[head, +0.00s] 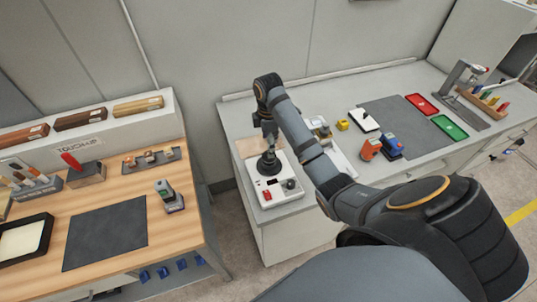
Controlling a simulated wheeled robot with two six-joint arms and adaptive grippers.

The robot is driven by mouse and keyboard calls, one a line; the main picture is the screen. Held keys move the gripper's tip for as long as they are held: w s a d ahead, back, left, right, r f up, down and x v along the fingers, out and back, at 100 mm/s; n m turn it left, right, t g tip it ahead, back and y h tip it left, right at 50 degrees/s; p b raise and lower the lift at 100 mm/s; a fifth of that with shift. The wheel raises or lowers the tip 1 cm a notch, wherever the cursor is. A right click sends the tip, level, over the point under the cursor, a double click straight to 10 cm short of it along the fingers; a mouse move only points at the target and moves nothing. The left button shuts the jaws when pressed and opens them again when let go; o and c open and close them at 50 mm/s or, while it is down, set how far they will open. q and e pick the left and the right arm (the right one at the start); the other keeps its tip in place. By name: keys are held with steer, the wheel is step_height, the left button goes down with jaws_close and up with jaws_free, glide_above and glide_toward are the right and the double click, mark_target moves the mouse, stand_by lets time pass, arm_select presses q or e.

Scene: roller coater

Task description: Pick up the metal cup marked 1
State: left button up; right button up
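No number 1 can be read on anything in view, so I cannot tell which thing is the metal cup marked 1. Small, partly hidden metallic items (319,126) stand behind my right forearm on the grey bench; they are too small to identify. My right gripper (270,143) points down just above the dark round top (268,163) of a white device (277,188). Whether it touches that top, and whether its fingers are open, I cannot tell. My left gripper is not in view.
A wooden touch-up bench (174,233) stands left, across a floor gap. The dark mat (105,233) there is clear.

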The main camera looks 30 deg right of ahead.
mark_target(269, 161)
step_height(269, 161, down, 4)
steer(key=shift+w+r+b, duration=0.1)
steer(key=shift+b, duration=1.1)
steer(key=shift+w+f+b, duration=0.15)
steer(key=shift+f+b, duration=0.15)
steer(key=shift+f, duration=0.1)
steer(key=shift+s+d+f+b, duration=0.1)
steer(key=shift+s+f+b, duration=0.05)
steer(key=shift+f+b, duration=0.45)
steer(key=shift+s+d+f+b, duration=0.1)
steer(key=shift+f+b, duration=0.25)
steer(key=shift+f, duration=0.3)
steer(key=shift+w+f+p, duration=0.15)
steer(key=shift+f+p, duration=0.45)
steer(key=shift+f, duration=0.3)
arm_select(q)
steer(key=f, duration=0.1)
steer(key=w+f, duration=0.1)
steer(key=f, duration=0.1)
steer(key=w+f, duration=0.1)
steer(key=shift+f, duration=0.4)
arm_select(e)
steer(key=shift+r, duration=0.1)
steer(key=c, duration=1.4)
